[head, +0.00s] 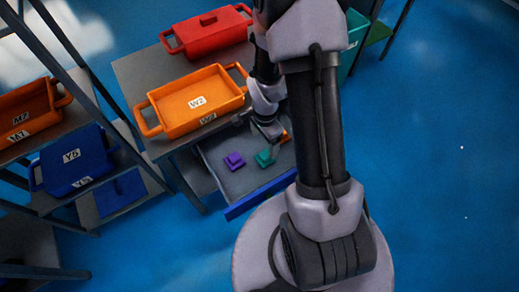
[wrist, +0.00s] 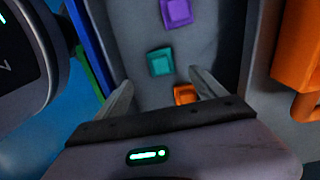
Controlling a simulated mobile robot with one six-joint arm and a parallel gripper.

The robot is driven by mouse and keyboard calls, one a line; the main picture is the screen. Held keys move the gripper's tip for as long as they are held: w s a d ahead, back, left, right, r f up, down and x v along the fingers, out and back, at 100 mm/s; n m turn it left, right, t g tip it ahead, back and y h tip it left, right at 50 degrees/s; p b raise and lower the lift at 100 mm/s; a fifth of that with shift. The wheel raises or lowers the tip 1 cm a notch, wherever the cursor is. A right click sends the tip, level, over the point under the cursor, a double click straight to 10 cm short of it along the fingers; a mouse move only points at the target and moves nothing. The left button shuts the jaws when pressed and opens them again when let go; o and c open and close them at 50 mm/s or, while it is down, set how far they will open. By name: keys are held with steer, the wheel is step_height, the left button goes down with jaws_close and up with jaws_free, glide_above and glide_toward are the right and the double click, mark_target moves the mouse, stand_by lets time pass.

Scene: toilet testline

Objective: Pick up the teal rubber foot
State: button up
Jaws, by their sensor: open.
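The teal rubber foot (head: 265,157) is a small stepped square block lying in an open grey drawer (head: 215,150). In the wrist view the teal foot (wrist: 160,62) shows just beyond the fingertips, roughly midway between them. My gripper (wrist: 160,76) is open and empty, with its two fingers spread. In the head view my gripper (head: 272,138) is over the drawer, close to the teal foot. The exact gap between fingers and foot cannot be told.
A purple foot (head: 234,160) lies left of the teal one. An orange foot (wrist: 186,95) lies on the other side, partly hidden by my gripper. The drawer has a blue front edge (head: 260,195). An orange crate (head: 195,100) and a red crate (head: 210,30) stand on the table above.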

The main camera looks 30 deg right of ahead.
mark_target(265, 155)
step_height(265, 155, down, 6)
steer(key=shift+r+b, duration=0.1)
steer(key=shift+b, duration=0.75)
steer(key=f+b, duration=0.1)
steer(key=f, duration=0.1)
steer(key=f+b, duration=0.1)
steer(key=f, duration=0.2)
steer(key=shift+w+d+f+b, duration=0.1)
steer(key=shift+d+f+b, duration=0.2)
steer(key=shift+d+b, duration=0.1)
steer(key=shift+a+r, duration=0.1)
steer(key=shift+r, duration=0.05)
steer(key=shift+c, duration=0.4)
steer(key=c, duration=1.5)
